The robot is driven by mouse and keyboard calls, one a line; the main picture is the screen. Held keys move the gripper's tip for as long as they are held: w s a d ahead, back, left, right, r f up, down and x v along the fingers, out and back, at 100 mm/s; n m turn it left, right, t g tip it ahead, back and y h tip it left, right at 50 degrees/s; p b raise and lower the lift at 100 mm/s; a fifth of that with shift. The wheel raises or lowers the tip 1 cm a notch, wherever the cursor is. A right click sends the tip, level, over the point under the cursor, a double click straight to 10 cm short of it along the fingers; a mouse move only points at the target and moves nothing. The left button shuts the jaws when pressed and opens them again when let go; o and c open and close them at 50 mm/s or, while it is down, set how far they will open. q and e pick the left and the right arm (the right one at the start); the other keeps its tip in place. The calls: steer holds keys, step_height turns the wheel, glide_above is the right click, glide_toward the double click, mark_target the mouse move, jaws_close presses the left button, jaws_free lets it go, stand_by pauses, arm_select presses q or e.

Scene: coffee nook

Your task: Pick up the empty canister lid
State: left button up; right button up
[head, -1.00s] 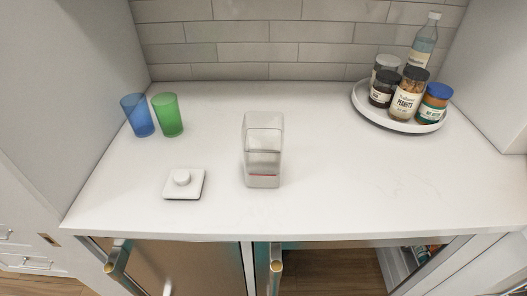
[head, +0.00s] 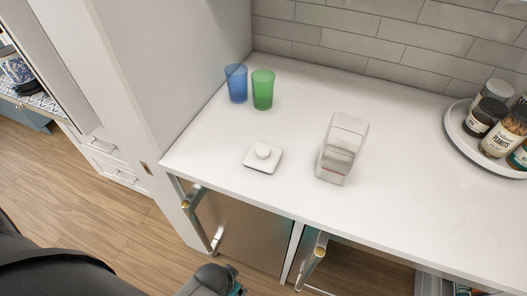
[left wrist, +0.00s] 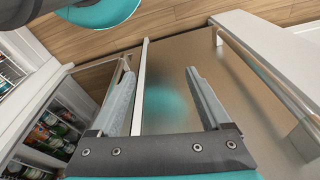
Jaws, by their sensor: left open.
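The white square canister lid (head: 263,157) with a round knob lies flat on the white counter (head: 230,135), near its front edge. A clear, open-topped canister (head: 342,148) stands to its right, apart from it. My left gripper (left wrist: 165,75) is open and empty in the left wrist view, in front of a metal appliance door below the counter. The lid is not visible in that view. In the head view part of my left arm (head: 205,283) shows at the bottom, low and in front of the counter. My right gripper is not in view.
A blue cup (head: 236,83) and a green cup (head: 262,89) stand behind the lid, near the left wall. A round white tray (head: 465,136) with several jars is at the right. Door handles (head: 313,262) stick out below the counter edge. The counter around the lid is clear.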

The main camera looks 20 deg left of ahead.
arm_select(q)
steer(key=w+d+r+t+h+p, duration=0.1)
steer(key=w+d+r+p, duration=0.2)
steer(key=r, duration=0.9)
steer(key=w+d+r+p, duration=0.25)
steer(key=w+r, duration=0.35)
steer(key=r, duration=0.5)
steer(key=w+d+r+t+h+p, duration=0.1)
steer(key=w+r+p, duration=0.25)
steer(key=r, duration=0.85)
steer(key=w+a+r+n+y, duration=0.1)
steer(key=w+r, duration=0.1)
steer(key=w, duration=0.5)
steer(key=n+g+y+b, duration=0.1)
steer(key=n+y, duration=0.1)
steer(key=n, duration=0.1)
glide_above(263, 150)
steer(key=s, duration=0.2)
steer(key=f, duration=0.6)
steer(key=shift+s+d+f, duration=0.15)
steer(key=shift+d, duration=0.05)
steer(key=shift+b+x, duration=0.3)
steer(key=shift+x, duration=2.5)
jaws_close()
